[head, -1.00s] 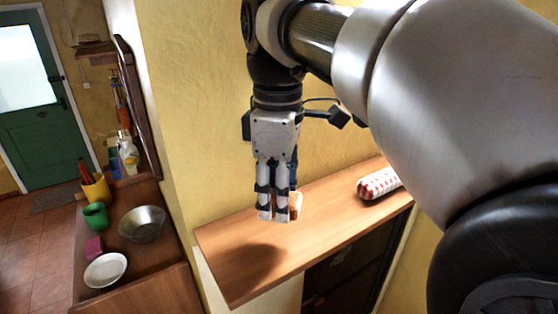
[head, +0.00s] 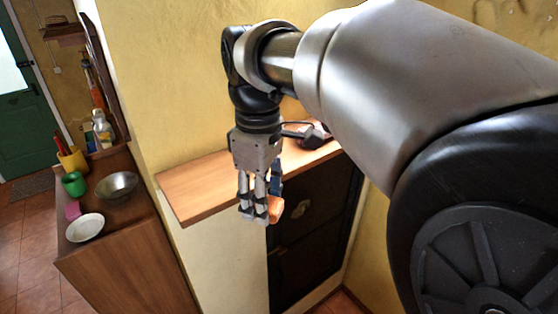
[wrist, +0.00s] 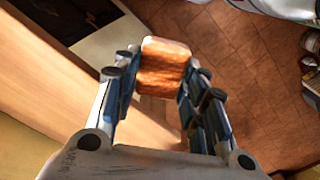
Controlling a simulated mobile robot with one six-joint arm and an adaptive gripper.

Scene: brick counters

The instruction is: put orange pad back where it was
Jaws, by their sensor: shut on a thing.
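The orange pad (head: 277,209) is a thick, rounded orange-brown block. My gripper (head: 260,215) is shut on it and hangs fingers-down, with the pad partly hidden behind the fingers in the head view. In the wrist view, the pad (wrist: 163,68) sits between the two sets of fingertips of my gripper (wrist: 160,85). In the head view, gripper and pad overlap the front edge of the wooden wall shelf (head: 190,190) and the dark front below it. The wrist view shows tiled floor beyond the pad.
The left counter (head: 110,235) holds a white bowl (head: 85,227), a metal bowl (head: 117,187), a green mug (head: 74,183), a pink item (head: 72,210) and a yellow utensil cup (head: 72,160). The shelf's left end is bare.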

